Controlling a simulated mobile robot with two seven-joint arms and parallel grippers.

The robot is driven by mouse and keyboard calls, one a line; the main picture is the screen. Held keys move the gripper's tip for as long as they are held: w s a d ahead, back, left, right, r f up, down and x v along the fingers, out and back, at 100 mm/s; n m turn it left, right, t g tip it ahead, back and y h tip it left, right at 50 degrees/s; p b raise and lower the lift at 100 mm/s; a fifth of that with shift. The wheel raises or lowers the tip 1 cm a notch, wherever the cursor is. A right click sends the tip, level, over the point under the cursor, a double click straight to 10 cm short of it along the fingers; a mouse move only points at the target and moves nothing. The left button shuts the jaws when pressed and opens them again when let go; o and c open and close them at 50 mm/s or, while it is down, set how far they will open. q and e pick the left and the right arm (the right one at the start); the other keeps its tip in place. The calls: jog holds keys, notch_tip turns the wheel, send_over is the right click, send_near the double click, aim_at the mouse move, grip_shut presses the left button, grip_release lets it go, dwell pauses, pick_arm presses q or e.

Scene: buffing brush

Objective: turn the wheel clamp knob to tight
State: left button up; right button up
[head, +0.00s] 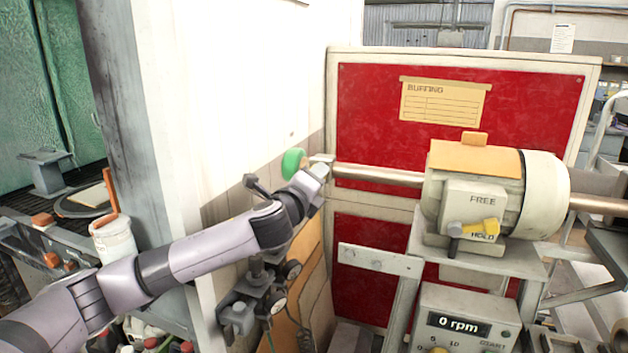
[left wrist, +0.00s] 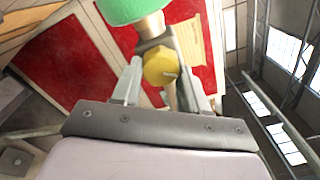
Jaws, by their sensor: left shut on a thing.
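The yellow wheel clamp knob (left wrist: 161,67) shows in the left wrist view between the fingers of my left gripper (left wrist: 160,74). The gripper is shut on it. In the head view my left gripper (head: 319,168) is at the left end of the shaft and hides the knob. The green wheel (head: 292,163) is just left of the gripper; it also shows at the top of the left wrist view (left wrist: 132,9). I see no marking that tells how tight the knob is. My right gripper is not in view.
The steel shaft (head: 380,175) runs right to the cream motor (head: 545,195). Its yellow lever (head: 480,227) lies between the FREE and HOLD labels. The speed box (head: 465,318) reads 0 rpm. A red panel (head: 375,110) stands behind, and a white wall (head: 235,80) stands left.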

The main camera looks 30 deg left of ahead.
pick_arm(q)
jog(key=m, duration=1.1)
jog(key=shift+a+f, duration=0.15)
jog(key=shift+f, duration=0.05)
jog(key=shift+m, duration=0.5)
jog(key=o, duration=1.1)
jog(key=shift+c, duration=0.2)
jog(key=shift+s, duration=0.15)
jog(key=b+v, duration=0.1)
jog(key=v, duration=0.6)
